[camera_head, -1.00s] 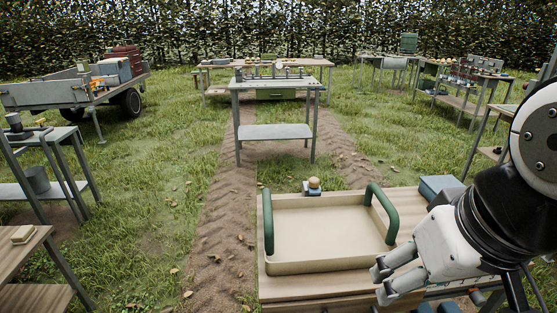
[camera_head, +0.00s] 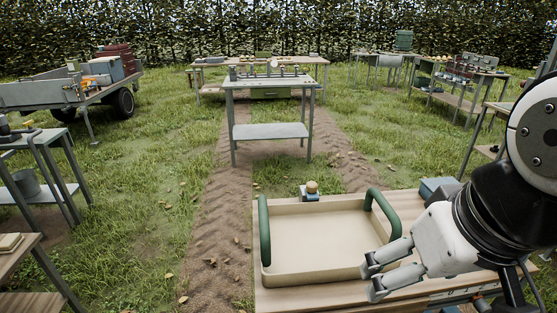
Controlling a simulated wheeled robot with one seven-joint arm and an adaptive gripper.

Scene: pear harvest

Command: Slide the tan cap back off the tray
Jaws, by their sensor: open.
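A shallow cream tray (camera_head: 266,277) with two upright green handles, one on the left (camera_head: 265,232) and one on the right (camera_head: 382,212), sits on the wooden bench (camera_head: 300,298). A flat tan surface (camera_head: 315,238) fills the tray's middle; I cannot tell whether it is the cap or the tray's floor. A small tan-topped piece (camera_head: 312,187) on a blue-grey block stands just behind the tray. My gripper (camera_head: 371,276) is at the tray's near right corner, fingers pointing left, open with a gap and nothing seen between them. It hides that corner; I cannot tell whether it touches.
A blue-grey box (camera_head: 440,187) stands at the bench's back right, behind my arm. A grey-topped table (camera_head: 270,82) is farther ahead across the grass. A cart (camera_head: 75,90) and side tables stand at the left. The bench left of my gripper is occupied by the tray.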

